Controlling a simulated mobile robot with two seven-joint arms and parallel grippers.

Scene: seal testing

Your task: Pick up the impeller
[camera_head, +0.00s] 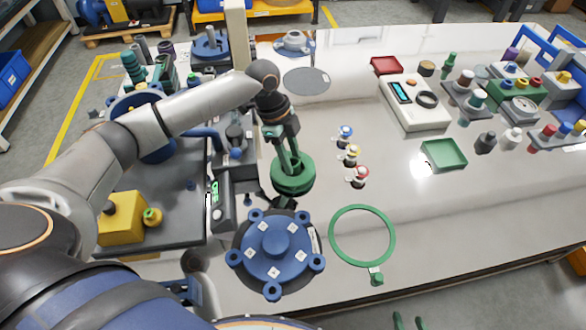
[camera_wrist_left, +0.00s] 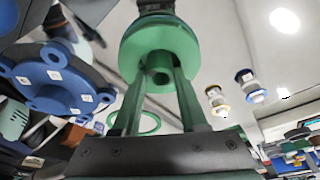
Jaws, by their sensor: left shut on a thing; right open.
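The green impeller (camera_head: 293,178) is a round disc with a hub, in the middle of the head view. My left gripper (camera_head: 288,160) reaches it from above and is shut on it. In the left wrist view the impeller (camera_wrist_left: 158,45) fills the upper middle, with its hub between the two green fingers of my left gripper (camera_wrist_left: 158,82). I cannot tell whether it is clear of the table. Only the green fingertips of my right gripper (camera_head: 409,322) show at the bottom edge of the head view; they are apart and empty.
A blue flanged cover (camera_head: 275,252) and a green ring (camera_head: 391,235) lie in front of the impeller. Small coloured fittings (camera_head: 352,155) stand to its right, a green tray (camera_head: 444,154) further right. A dark test rig (camera_head: 175,200) stands left. The right front table is clear.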

